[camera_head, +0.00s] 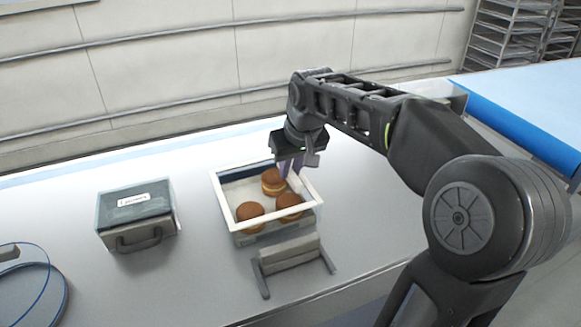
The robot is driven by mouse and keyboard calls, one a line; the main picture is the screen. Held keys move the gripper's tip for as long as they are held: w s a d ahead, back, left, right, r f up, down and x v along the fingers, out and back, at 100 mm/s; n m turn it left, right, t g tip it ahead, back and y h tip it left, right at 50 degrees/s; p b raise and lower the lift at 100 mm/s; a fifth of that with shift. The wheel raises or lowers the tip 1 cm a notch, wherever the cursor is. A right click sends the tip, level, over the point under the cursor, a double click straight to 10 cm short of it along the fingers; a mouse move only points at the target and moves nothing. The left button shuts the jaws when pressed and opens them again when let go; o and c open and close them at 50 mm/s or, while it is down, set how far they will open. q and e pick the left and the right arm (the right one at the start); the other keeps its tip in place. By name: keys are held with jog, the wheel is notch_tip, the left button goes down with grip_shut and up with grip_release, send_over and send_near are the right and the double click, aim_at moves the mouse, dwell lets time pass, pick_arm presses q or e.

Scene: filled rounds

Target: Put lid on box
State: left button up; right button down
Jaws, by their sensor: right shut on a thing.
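A white-framed lid (219,201) with a see-through middle is over the grey box (247,240) near the middle of the table. Several brown filled rounds (250,210) show through the frame, inside the box. My right gripper (293,173) is shut on the lid at its back right part. The lid lies roughly over the box opening; I cannot tell whether it touches the rim all round. The gripper and wrist hide part of the back right of the lid. My left gripper is out of view.
A grey stand (290,257) with two feet is just in front of the box. A dark-topped case (137,216) with a handle and label stands to the left. The table between case and box is clear.

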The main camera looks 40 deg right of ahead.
jog(key=shift+f, duration=0.25)
jog(key=c, duration=0.8)
grip_release()
jog(key=shift+o, duration=0.2)
jog(key=shift+r, duration=0.15)
jog(key=shift+r+p, duration=2.6)
jog(key=shift+r, duration=0.8)
